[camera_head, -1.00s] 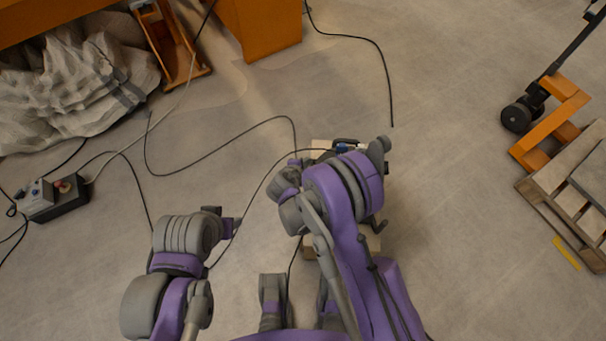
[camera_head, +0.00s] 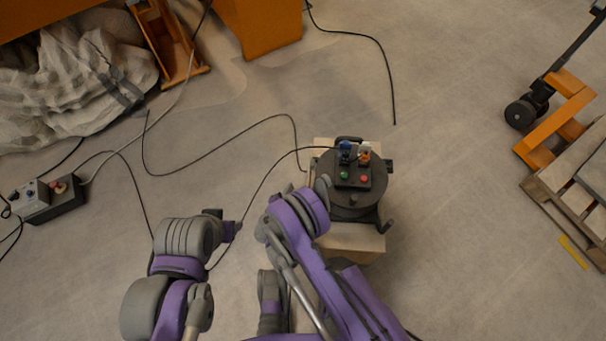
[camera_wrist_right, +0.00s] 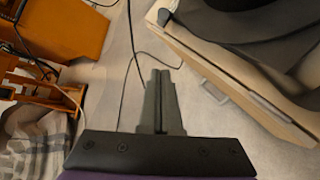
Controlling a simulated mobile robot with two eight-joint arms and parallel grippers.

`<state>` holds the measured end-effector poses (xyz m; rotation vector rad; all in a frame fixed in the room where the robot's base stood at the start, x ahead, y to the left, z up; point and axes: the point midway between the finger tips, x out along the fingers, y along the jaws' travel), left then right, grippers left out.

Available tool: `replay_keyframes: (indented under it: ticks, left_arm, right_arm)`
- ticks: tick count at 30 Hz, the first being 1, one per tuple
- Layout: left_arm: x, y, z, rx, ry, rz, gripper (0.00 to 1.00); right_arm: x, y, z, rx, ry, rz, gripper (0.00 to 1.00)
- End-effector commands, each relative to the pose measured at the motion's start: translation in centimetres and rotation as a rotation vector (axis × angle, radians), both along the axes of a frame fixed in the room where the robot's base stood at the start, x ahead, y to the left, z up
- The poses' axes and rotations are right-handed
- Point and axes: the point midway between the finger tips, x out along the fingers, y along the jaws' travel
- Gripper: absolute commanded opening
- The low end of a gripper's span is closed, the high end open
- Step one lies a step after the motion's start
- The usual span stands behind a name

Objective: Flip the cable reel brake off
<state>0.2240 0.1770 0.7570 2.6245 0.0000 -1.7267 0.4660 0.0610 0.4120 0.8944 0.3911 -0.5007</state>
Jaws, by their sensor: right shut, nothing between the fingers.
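The cable reel (camera_head: 378,207), a dark round drum, stands on a pale wooden box (camera_head: 352,238) right of centre in the head view. A small black panel on it carries a blue switch (camera_head: 345,150), an orange-and-white switch (camera_head: 365,153), a green button (camera_head: 344,176) and a red button (camera_head: 364,179). Which part is the brake, I cannot tell. My right gripper (camera_wrist_right: 161,76) is shut and empty, apart from the box, in the right wrist view; there the reel (camera_wrist_right: 270,22) is partly cut off. My left gripper (camera_head: 232,230) is left of the reel; its fingers are unclear.
A control box (camera_head: 55,198) with cables lies on the floor at left. A pallet jack (camera_head: 560,110) and pallet (camera_head: 570,200) stand at right. A pale sack (camera_head: 70,85) and orange machinery (camera_head: 258,28) are at the back. Thin cables cross the floor.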

Motion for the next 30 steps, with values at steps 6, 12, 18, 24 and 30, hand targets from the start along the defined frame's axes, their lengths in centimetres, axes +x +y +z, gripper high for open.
replay_keyframes:
  ticks: [6, 12, 18, 24, 30]
  left_arm:
    - [0.0, 0.0, -0.3, 0.0, 0.001, 0.0, 0.5]
    - [0.0, 0.0, -0.8, 0.0, 0.003, 0.0, 0.5]
    - [0.1, 0.0, -1.1, 0.0, 0.004, 0.0, 0.5]
    - [0.0, 0.0, -0.9, 0.0, 0.003, 0.0, 0.5]
    - [0.0, 0.0, -0.9, 0.0, 0.003, 0.0, 0.5]
  right_arm:
    - [2.1, -0.8, -1.4, -0.001, 0.0, -0.003, 0.0]
    - [5.6, -1.9, -3.7, 0.0, 0.001, -0.004, 0.0]
    - [8.5, -3.2, -4.9, 0.0, 0.0, -0.003, 0.0]
    - [9.1, -5.4, -3.7, 0.001, 0.0, -0.002, 0.0]
    - [9.3, -5.9, -3.4, 0.0, 0.0, 0.0, 0.0]
